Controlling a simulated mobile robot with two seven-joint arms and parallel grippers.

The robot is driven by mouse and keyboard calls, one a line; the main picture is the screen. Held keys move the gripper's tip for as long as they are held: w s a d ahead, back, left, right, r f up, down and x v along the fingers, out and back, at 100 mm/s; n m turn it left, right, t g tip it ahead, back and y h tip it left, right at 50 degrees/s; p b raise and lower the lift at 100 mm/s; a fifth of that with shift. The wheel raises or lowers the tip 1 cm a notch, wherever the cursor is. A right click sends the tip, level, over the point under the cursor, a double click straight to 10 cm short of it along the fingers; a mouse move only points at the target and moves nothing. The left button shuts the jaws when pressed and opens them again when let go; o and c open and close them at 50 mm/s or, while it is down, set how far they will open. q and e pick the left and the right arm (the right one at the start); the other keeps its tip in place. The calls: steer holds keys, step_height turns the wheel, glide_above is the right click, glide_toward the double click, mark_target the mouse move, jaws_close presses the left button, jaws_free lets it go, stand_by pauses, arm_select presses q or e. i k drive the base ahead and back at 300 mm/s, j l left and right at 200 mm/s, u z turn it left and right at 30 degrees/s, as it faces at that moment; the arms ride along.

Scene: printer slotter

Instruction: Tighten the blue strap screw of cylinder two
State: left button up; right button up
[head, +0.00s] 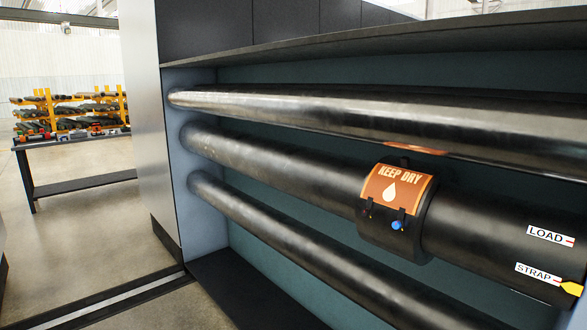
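Three long black cylinders run across the machine bay. The middle cylinder (280,165) carries a black strap collar (425,225) with an orange "KEEP DRY" label (391,188). A small blue screw (397,224) sits on the front of the collar, below the label. Its thread and how deep it sits are too small to tell. No number marks any cylinder in view. Neither of my grippers is in view.
White "LOAD" (550,236) and "STRAP" (538,273) labels are at the right, beside a yellow piece (571,288) at the edge. The upper cylinder (370,115) and lower cylinder (265,225) flank the middle one. A dark table (85,187) stands far left; the floor before it is clear.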

mark_target(396, 225)
steer(key=i+j+z, duration=0.1)
steer(key=z, duration=0.25)
steer(key=j+z, duration=0.1)
steer(key=z, duration=0.2)
steer(key=i+j+z, duration=0.15)
steer(key=z, duration=0.2)
steer(key=i+j+z, duration=0.1)
steer(key=j+z, duration=0.15)
steer(key=j, duration=0.15)
steer(key=i+j+z, duration=0.1)
steer(key=j+z, duration=0.15)
steer(key=j, duration=0.2)
steer(key=i+j+z, duration=0.15)
steer(key=j, duration=0.75)
steer(key=j+z, duration=0.1)
steer(key=j, duration=0.8)
